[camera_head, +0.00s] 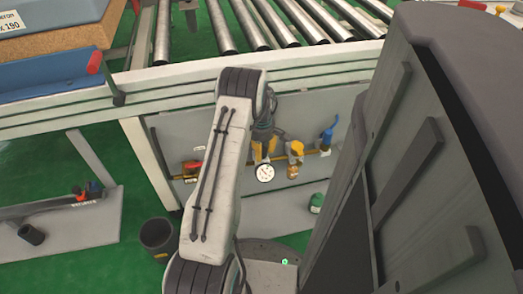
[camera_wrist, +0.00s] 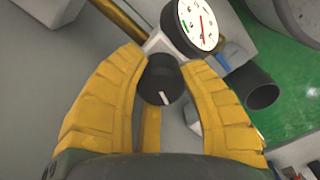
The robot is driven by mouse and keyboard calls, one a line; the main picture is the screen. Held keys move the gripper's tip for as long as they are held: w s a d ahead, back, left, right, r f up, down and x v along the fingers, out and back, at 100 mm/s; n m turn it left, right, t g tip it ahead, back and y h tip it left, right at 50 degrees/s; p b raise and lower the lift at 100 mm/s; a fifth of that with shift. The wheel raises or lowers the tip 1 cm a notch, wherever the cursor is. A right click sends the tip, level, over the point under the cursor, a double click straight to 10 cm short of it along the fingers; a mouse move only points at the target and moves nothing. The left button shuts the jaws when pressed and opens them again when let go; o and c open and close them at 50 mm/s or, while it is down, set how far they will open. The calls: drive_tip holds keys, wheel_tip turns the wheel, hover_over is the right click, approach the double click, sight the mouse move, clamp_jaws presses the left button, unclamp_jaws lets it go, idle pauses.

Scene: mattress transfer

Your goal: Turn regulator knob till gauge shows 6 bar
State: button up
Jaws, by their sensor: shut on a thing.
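The regulator knob (camera_wrist: 161,82) is black and round with a white mark, and in the wrist view it sits between the yellow fingers of my gripper (camera_wrist: 160,70). My gripper is shut on the knob. The round white gauge (camera_wrist: 199,24) is just beyond the knob at the upper right, with a red needle and a green arc on its face. Its numbers are too small to read. In the head view the gauge (camera_head: 265,172) shows below my gripper (camera_head: 264,150), on the grey panel; the knob cannot be made out there.
A yellow pipe (camera_head: 300,155) runs along the panel (camera_head: 225,140) under the roller conveyor (camera_head: 240,30). A blue-handled fitting (camera_head: 328,135) is to the right. A dark bin (camera_head: 157,236) stands on the green floor. A black tube end (camera_wrist: 251,86) shows beside the gripper.

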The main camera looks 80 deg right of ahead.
drive_tip(key=shift+s+a+f, duration=0.15)
drive_tip(key=shift+s, duration=0.05)
drive_tip(key=o, duration=1.2)
drive_tip(key=shift+w, duration=0.1)
